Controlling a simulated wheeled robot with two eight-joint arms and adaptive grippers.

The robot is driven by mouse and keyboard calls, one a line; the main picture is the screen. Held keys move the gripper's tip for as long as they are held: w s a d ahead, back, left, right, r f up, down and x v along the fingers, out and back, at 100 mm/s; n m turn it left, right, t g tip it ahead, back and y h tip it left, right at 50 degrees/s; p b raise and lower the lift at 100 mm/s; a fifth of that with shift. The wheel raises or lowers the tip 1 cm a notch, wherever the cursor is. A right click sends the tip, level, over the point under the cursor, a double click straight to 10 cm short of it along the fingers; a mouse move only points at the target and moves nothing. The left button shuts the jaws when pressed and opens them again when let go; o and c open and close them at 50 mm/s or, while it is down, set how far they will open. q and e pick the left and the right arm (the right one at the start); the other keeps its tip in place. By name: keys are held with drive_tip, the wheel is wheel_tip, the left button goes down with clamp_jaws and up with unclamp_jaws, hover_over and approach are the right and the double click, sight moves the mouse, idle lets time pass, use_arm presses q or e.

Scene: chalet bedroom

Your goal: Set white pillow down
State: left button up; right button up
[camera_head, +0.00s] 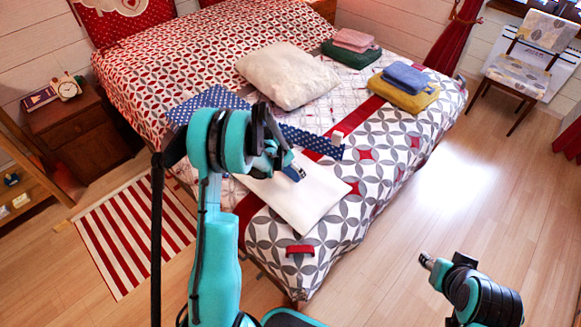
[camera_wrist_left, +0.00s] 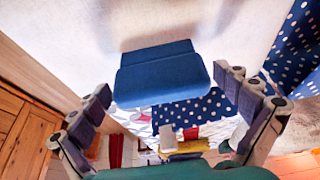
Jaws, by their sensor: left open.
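A flat white pillow (camera_head: 310,200) lies on the foot end of the bed, partly hidden by my left arm. In the left wrist view the white pillow (camera_wrist_left: 90,25) fills the top, with a blue block-like tab (camera_wrist_left: 158,72) on it. My left gripper (camera_head: 287,166) is over the pillow, its fingers open at either side of the tab with gaps showing; the tab is mostly hidden in the head view. A plumper cream pillow (camera_head: 287,78) lies farther up the bed. My right gripper (camera_head: 428,262) is off the bed at the lower right, its jaws unclear.
A blue polka-dot cloth or pillow (camera_head: 318,141) with a pale tab lies just beyond the white pillow. Folded textiles, blue on yellow (camera_head: 412,98) and pink on green (camera_head: 350,55), sit at the bed's right. A nightstand (camera_head: 72,125) stands left.

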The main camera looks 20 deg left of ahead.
use_arm(q)
drive_tip(key=shift+r, duration=0.25)
drive_tip(key=p+v, duration=0.5)
drive_tip(key=v, duration=0.7)
drive_tip(key=s+d+r+n+t, duration=0.1)
drive_tip(key=s+d+r, duration=0.3)
drive_tip(key=s+r, duration=0.15)
drive_tip(key=s+d+r+n, duration=0.1)
drive_tip(key=s+d+r, duration=0.3)
drive_tip(key=r, duration=0.3)
drive_tip(key=s+d+r+n+t, duration=0.1)
drive_tip(key=s+d, duration=0.2)
drive_tip(key=s, duration=0.4)
drive_tip(key=s+d+r+t+y, duration=0.1)
drive_tip(key=s+d, duration=0.2)
drive_tip(key=s, duration=0.4)
drive_tip(key=shift+r+n, duration=0.4)
